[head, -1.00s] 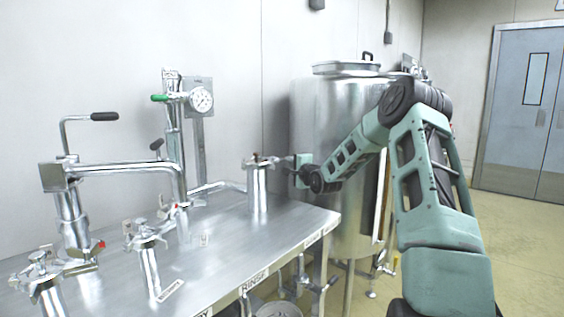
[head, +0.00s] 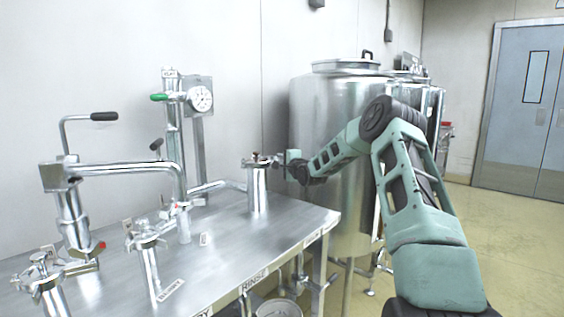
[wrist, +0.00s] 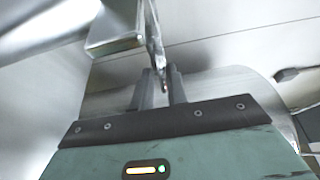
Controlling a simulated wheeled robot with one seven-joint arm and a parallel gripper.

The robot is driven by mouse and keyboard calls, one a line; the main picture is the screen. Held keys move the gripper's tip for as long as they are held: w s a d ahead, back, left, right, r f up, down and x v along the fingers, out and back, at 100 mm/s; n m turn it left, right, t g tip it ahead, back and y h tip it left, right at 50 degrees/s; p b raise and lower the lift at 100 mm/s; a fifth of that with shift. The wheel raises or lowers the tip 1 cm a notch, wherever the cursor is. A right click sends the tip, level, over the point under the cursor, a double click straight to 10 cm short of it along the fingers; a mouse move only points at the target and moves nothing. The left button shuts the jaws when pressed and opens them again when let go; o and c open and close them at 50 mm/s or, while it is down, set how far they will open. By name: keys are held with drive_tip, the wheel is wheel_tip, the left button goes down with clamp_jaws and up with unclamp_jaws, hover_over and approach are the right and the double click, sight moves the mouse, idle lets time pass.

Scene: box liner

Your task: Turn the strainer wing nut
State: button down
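The strainer (head: 257,188) is an upright steel cylinder near the table's far right corner in the head view. Its wing nut (head: 262,159) sits on top. My gripper (head: 280,159) reaches in from the right at the height of the wing nut. In the wrist view my gripper (wrist: 161,88) has its two dark fingers close together. A thin bright metal wing of the wing nut (wrist: 154,45) runs down between them and fills most of the narrow gap. The rest of the nut is hard to make out up close.
Two similar capped cylinders (head: 149,262) stand at the table's near left. A gauge (head: 201,99) and bent pipes rise behind. The steel table (head: 225,240) is bare at the front right. A large tank (head: 325,110) stands close behind my forearm.

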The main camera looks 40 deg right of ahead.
drive_tip(key=shift+f+n+b, duration=0.2)
drive_tip(key=shift+n+b, duration=0.4)
drive_tip(key=shift+b, duration=0.35)
drive_tip(key=shift+d+f+n+t+y+b, duration=0.1)
drive_tip(key=shift+n+t+y+b, duration=0.95)
drive_tip(key=shift+n+b, duration=1.75)
drive_tip(key=shift+d+f+n+t+y+b, duration=0.1)
drive_tip(key=shift+n+t+y+b, duration=0.95)
drive_tip(key=shift+n, duration=3.1)
drive_tip(key=shift+d+f+n+t+y+b, duration=0.1)
drive_tip(key=shift+n+t+y+b, duration=0.4)
drive_tip(key=shift+n+y+b, duration=1.75)
drive_tip(key=shift+r+n+b, duration=0.15)
drive_tip(key=shift+n+b, duration=0.2)
drive_tip(key=shift+n, duration=1.95)
drive_tip(key=c, duration=1.6)
unclamp_jaws()
drive_tip(key=shift+v, duration=3.75)
